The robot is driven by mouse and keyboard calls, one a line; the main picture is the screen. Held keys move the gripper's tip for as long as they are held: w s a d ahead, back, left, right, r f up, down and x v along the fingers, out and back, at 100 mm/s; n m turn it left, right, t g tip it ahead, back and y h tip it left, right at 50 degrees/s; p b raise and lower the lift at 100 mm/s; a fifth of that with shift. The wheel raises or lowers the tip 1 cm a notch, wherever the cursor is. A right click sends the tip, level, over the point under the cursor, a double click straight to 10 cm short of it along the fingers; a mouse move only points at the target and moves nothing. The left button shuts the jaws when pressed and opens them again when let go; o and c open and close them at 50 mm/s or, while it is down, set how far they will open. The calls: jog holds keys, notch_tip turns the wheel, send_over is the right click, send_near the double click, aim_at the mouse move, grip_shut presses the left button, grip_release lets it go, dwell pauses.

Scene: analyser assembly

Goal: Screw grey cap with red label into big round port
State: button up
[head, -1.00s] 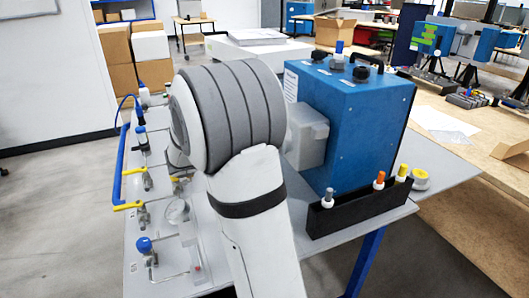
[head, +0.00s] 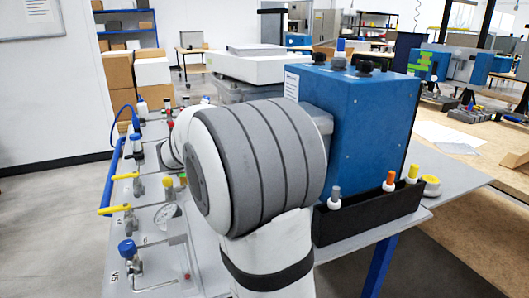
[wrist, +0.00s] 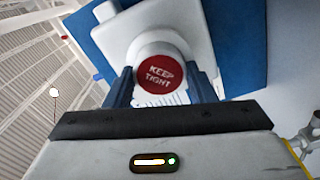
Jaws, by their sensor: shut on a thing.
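The light grey cap with the red "KEEP TIGHT" label (wrist: 160,70) faces me in the wrist view. My gripper (wrist: 162,88) has one blue-grey finger on each side of it and is shut on it. Behind the cap is a white housing (wrist: 192,25) on the front of the blue analyser box (wrist: 235,50). The big round port cannot be seen, and I cannot tell how far the cap sits in it. In the head view the blue analyser (head: 370,125) stands on the table, and my arm hides the gripper and cap.
A black rack (head: 370,213) with grey, orange and yellow-topped pieces stands before the analyser. A yellow-and-white cap (head: 431,187) lies right of it. Valves, blue tubing (head: 112,175) and a gauge (head: 167,214) fill the table's left side.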

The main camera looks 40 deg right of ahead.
jog(key=m+b, duration=0.2)
jog(key=b, duration=0.1)
jog(key=shift+r, duration=0.1)
jog(key=o, duration=1)
